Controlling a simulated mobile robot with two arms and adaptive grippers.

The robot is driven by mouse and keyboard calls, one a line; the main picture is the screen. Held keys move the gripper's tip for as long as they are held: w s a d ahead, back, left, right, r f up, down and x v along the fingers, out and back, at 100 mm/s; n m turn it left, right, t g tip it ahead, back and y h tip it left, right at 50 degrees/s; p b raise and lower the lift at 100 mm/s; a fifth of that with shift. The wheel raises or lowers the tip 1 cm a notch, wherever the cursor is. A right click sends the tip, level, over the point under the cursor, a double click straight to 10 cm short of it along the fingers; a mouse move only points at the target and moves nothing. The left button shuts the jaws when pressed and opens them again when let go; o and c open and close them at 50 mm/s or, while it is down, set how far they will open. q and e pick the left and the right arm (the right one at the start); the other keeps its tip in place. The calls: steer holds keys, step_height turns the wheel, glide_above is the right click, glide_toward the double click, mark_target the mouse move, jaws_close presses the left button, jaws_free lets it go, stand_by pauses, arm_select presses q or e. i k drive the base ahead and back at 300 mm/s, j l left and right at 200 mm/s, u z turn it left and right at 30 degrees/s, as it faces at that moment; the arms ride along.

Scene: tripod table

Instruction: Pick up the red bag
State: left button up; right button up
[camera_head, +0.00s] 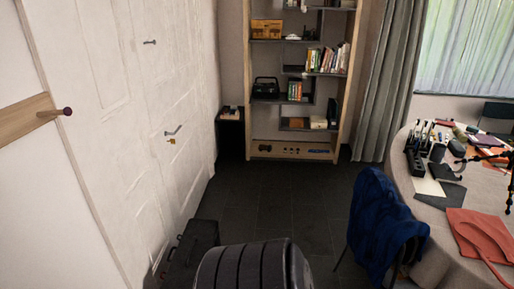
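The red bag (480,234) lies flat on the right part of the round, cloth-covered table (405,178), near its front edge. It is orange-red, and a thin strap or handle trails from it toward the lower right. Neither of my grippers is in view, and nothing is seen touching the bag.
A chair draped with a dark blue cloth (377,225) stands at the table's left side. Black items, papers and a thin-legged black stand crowd the table behind the bag. A dark case (190,256) is by the left wall. A bookshelf (292,149) stands behind open dark floor.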

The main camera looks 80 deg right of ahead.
mark_target(484, 237)
steer(key=z, duration=4.5)
steer(key=i+l+u, duration=0.1)
steer(key=u, duration=0.75)
steer(key=i+l+u, duration=0.1)
steer(key=l+u, duration=0.3)
steer(key=l, duration=0.3)
steer(key=l+u, duration=0.35)
steer(key=l, duration=0.35)
steer(key=l+u, duration=0.4)
steer(key=l, duration=0.35)
steer(key=k, duration=0.05)
